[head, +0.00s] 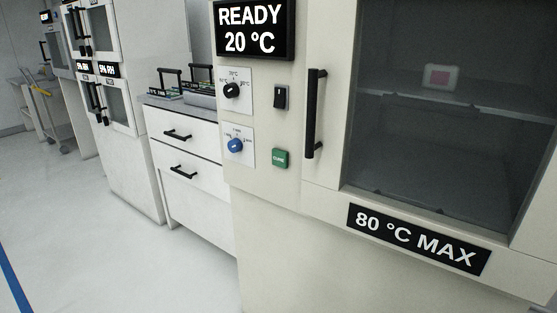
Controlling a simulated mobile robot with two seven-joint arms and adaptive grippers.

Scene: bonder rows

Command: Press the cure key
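The cure key (281,158) is a small green square button marked CURE, low on the front panel of a cream oven (270,215) in the head view. Above it is a black rocker switch (281,97). To its left is a blue knob (236,145), with a black knob (232,90) higher up. The display (251,29) reads READY 20 °C. The oven's glass door (440,130) is shut, and a small pale item with a reddish centre (441,78) shows behind the glass. Neither of my grippers is in view.
The oven door's black vertical handle (315,113) stands out just right of the cure key. A label (416,238) reads 80 °C MAX. A white drawer unit (190,155) and cabinets (110,90) stand left. Open floor (90,230) lies at the lower left.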

